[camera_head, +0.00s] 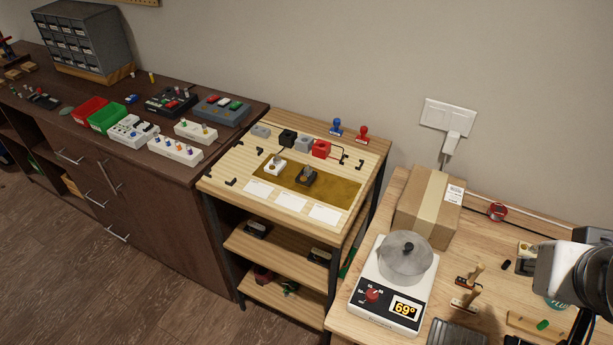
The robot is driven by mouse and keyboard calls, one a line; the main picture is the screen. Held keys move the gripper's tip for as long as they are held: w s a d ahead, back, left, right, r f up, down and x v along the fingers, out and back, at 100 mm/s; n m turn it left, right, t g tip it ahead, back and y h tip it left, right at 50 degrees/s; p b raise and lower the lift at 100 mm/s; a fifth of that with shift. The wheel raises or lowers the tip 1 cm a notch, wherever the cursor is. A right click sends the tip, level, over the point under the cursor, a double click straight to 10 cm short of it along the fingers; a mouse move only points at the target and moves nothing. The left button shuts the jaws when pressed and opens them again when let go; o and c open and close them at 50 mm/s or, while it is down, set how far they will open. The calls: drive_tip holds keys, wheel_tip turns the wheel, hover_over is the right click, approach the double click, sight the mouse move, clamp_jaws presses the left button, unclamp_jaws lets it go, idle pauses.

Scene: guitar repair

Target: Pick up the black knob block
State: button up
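A small dark block with a knob-like top (305,177) sits on the brown-gold mat (338,189) of the middle wooden stand (230,181). It looks like the black knob block. A white knob block (276,167) is just left of it on the same mat. Another black block (287,138) stands behind, off the mat, between grey blocks. My gripper (585,318) is at the right edge, over the right-hand bench, far from the dark block and touching none of these blocks. It is partly cut off by the frame, so its opening is unclear.
A red block (320,149) and blue and red stamps (336,127) are at the stand's back. White cards line the stand's front.

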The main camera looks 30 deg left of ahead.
drive_tip(key=w+a+f+n+t+y, duration=0.1)
drive_tip(key=w+a+f+n+y, duration=0.15)
drive_tip(key=w+a, duration=0.7)
drive_tip(key=w+a+f+n+t+y, duration=0.25)
drive_tip(key=w+a, duration=0.45)
drive_tip(key=w, duration=0.6)
drive_tip(key=n+g+y, duration=0.4)
drive_tip(key=n+y, duration=0.3)
approach(306, 173)
drive_tip(key=shift+w+a+r, duration=0.3)
drive_tip(key=shift+w+a, duration=0.5)
drive_tip(key=shift+w, duration=0.1)
drive_tip(key=shift+x, duration=1.35)
